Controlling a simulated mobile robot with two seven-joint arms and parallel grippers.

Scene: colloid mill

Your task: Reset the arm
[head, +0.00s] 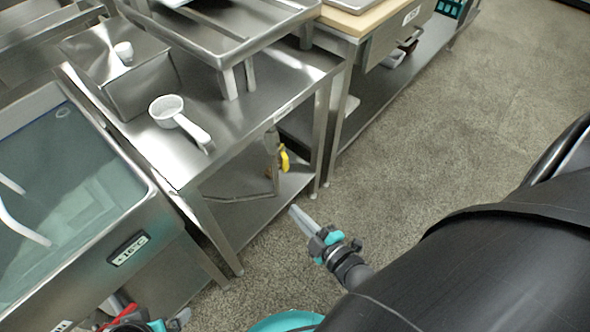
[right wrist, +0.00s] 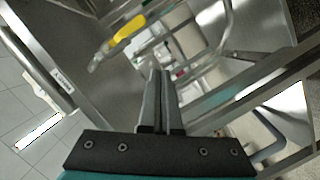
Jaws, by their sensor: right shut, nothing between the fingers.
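My right gripper (head: 293,210) is shut and empty. It hangs over the floor just in front of the steel table (head: 235,135), lower than its top and apart from it. In the right wrist view its two fingers (right wrist: 160,74) lie together with nothing between them. Part of what seems to be my left gripper (head: 182,318) shows at the bottom left, by the sink front, mostly cut off by the frame edge. Its fingers are not clear.
A yellow-handled valve (head: 285,160) hangs under the table, near my right gripper; its handle (right wrist: 130,28) shows in the wrist view. A water-filled sink (head: 75,200) is left. The floor (head: 440,130) at right is clear.

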